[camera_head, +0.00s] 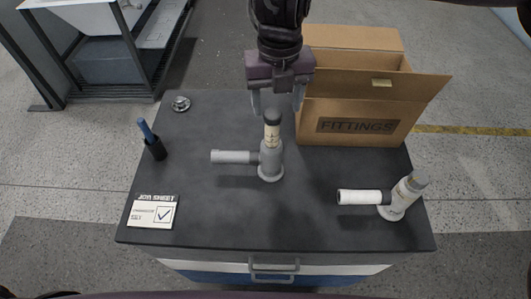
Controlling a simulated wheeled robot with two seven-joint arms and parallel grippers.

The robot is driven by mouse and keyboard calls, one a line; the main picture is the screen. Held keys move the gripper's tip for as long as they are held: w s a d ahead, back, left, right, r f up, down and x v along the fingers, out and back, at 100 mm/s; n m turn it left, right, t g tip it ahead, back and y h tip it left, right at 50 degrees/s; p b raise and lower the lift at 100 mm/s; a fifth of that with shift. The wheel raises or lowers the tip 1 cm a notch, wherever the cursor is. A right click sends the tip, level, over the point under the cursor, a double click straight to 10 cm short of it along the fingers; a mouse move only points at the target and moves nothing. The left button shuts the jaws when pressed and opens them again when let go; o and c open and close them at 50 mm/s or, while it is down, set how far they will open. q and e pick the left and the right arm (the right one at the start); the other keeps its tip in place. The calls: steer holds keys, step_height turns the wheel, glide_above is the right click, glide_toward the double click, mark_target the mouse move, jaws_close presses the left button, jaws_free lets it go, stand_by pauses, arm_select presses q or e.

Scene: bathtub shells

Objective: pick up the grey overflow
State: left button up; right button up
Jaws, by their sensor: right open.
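The grey overflow (269,163) stands upright near the middle of the dark tabletop. It has a round base, a dark cap, a pale label on its neck and a side pipe pointing left. My right gripper (277,104) comes down from the top of the view, just behind and above the overflow's cap. Its two fingers are apart and nothing is seen held between them. I cannot tell whether a finger touches the cap. My left gripper is not in view.
A white overflow (392,211) stands at the right, its pipe pointing left. An open cardboard FITTINGS box (340,135) stands behind right, close to my gripper. A black holder with a blue pen (156,149), a job sheet (152,212) and a small metal part (181,104) lie left. The front middle is clear.

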mark_target(273, 115)
steer(key=shift+s+f, duration=0.1)
steer(key=shift+f, duration=0.45)
steer(key=shift+s+f+p, duration=0.25)
steer(key=shift+p, duration=0.05)
steer(key=shift+s+a+f+p, duration=0.2)
steer(key=shift+f+p, duration=0.15)
steer(key=shift+f, duration=0.15)
steer(key=shift+s+a+f+p, duration=0.15)
steer(key=shift+f+p, duration=0.15)
steer(key=shift+f, duration=0.2)
steer(key=shift+w+f, duration=0.2)
steer(key=shift+f, duration=0.45)
steer(key=shift+w+f, duration=0.2)
steer(key=shift+f, duration=0.4)
steer(key=shift+w+f, duration=0.1)
steer(key=shift+f, duration=0.1)
steer(key=shift+s+r, duration=0.1)
steer(key=shift+s, duration=0.1)
steer(key=shift+c, duration=0.9)
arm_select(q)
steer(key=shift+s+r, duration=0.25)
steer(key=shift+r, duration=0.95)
arm_select(e)
steer(key=shift+w, duration=0.1)
jaws_close()
